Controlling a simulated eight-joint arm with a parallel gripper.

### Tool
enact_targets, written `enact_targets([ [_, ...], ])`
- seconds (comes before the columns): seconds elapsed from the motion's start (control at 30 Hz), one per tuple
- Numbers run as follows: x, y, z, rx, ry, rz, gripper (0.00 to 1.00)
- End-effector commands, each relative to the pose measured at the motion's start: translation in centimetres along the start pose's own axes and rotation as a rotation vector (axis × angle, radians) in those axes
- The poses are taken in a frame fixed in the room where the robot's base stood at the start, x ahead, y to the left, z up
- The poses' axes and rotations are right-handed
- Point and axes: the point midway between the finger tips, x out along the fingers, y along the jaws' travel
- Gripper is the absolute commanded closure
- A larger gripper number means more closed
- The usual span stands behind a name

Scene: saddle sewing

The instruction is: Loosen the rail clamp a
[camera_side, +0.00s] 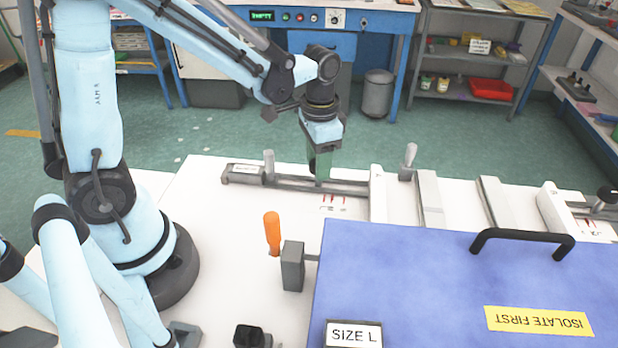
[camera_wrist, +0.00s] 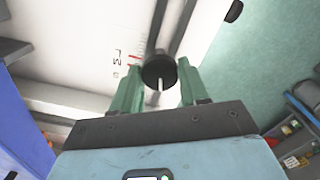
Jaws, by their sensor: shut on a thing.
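My gripper (camera_side: 321,172) points down at the grey rail (camera_side: 345,187) on the white table, with its green fingers low over the rail. In the wrist view the fingers (camera_wrist: 160,82) are on either side of a dark round knob (camera_wrist: 159,69) with a white mark, and are shut on it. The side view hides this knob behind the fingers. I cannot read a letter that marks it as rail clamp a. A light grey upright handle (camera_side: 269,164) stands on the rail to the left, and another (camera_side: 410,156) stands to the right.
A blue panel (camera_side: 420,275) with a black handle (camera_side: 522,237) covers the front right. An orange-handled lever (camera_side: 272,232) and a grey block (camera_side: 292,266) stand left of it. Pale crossbars (camera_side: 430,199) lie right of my gripper. The white table left of the lever is mostly clear.

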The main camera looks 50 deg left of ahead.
Motion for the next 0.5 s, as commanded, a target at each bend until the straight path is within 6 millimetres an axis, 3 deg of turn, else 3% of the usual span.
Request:
enact_targets([
  [0.5,0.01,0.08,-0.1,-0.489,-0.001,0.001,0.86],
])
